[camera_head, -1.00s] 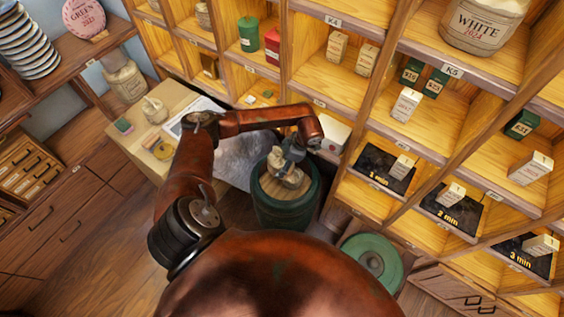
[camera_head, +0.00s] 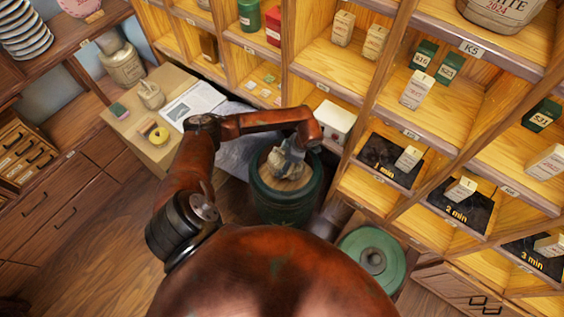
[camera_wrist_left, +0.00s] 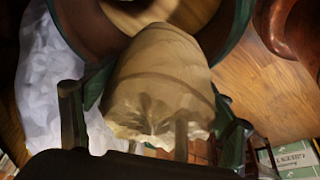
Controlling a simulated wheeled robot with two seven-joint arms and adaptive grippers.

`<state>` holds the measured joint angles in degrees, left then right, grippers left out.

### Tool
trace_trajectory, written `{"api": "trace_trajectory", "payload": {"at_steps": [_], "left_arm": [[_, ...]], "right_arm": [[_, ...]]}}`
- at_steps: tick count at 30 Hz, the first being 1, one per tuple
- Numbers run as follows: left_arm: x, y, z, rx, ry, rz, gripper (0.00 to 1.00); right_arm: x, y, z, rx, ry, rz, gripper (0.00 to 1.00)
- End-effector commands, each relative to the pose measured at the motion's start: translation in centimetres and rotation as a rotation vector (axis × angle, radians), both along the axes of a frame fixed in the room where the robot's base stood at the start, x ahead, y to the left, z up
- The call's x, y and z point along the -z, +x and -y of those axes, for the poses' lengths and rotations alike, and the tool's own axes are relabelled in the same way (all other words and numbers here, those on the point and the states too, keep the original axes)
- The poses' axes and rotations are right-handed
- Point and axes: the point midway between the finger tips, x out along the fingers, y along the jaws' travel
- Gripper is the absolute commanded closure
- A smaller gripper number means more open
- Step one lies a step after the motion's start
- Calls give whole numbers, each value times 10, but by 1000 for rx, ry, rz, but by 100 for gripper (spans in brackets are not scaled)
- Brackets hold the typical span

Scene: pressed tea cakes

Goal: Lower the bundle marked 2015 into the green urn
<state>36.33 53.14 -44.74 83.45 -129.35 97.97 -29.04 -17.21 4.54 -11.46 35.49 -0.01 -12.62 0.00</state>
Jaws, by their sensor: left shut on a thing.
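The green urn (camera_head: 290,210) stands open on the floor beside the shelves, with a pale wooden inside showing. My left gripper (camera_head: 292,150) is over the urn's mouth, shut on a beige wrapped bundle (camera_head: 288,166). In the left wrist view the bundle (camera_wrist_left: 165,62) lies between the fingers of the left gripper (camera_wrist_left: 152,125), its gathered end toward the palm. Its far end overlaps the mouth of the urn (camera_wrist_left: 238,25). I cannot tell how deep it hangs, and no 2015 mark is readable. My right gripper is not in view.
A round green lid (camera_head: 352,250) lies right of the urn. The shelves (camera_head: 385,110) with small boxes rise close on the right. Open wooden floor lies front left.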

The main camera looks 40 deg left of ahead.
Motion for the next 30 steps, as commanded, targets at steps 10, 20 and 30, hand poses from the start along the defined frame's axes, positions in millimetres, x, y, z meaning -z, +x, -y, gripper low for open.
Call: {"api": "trace_trajectory", "payload": {"at_steps": [10, 20, 30], "left_arm": [[-1, 1, 0, 0, 0, 1, 67], [11, 1, 0, 0, 0, 0, 67], [27, 0, 0, 0, 1, -1, 67]], "right_arm": [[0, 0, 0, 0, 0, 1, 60], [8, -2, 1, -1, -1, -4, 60], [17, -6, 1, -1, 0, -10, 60]]}}
